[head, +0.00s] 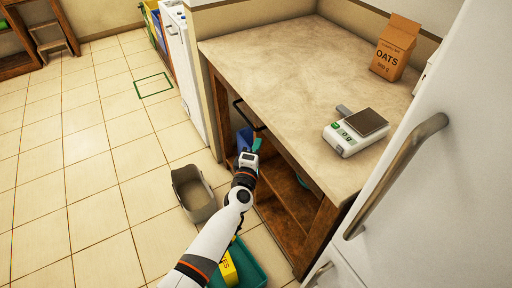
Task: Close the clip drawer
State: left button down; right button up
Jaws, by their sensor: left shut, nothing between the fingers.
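A black bar handle (249,117) shows at the counter's front edge, at the upper left of the open shelving. I take it to be on the clip drawer; the drawer body is mostly hidden under the countertop, so I cannot tell how far out it stands. My left gripper (248,158) is shut and empty, below the handle in the picture and in front of the shelving. I cannot tell whether it touches anything. Something blue (244,138) shows just past the gripper, partly hidden. My right gripper is not in view.
The countertop (270,75) holds a kitchen scale (345,142) and an oats box (396,50). A white fridge door (440,160) stands at right. A grey bin (193,193) and a teal crate (250,270) are on the floor near my arm.

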pick_arm(q)
jog(key=s+a, duration=0.2)
jog(key=s, duration=0.7)
jog(key=shift+s+p, duration=0.3)
jog(key=shift+s, duration=0.1)
jog(key=shift+f, duration=0.2)
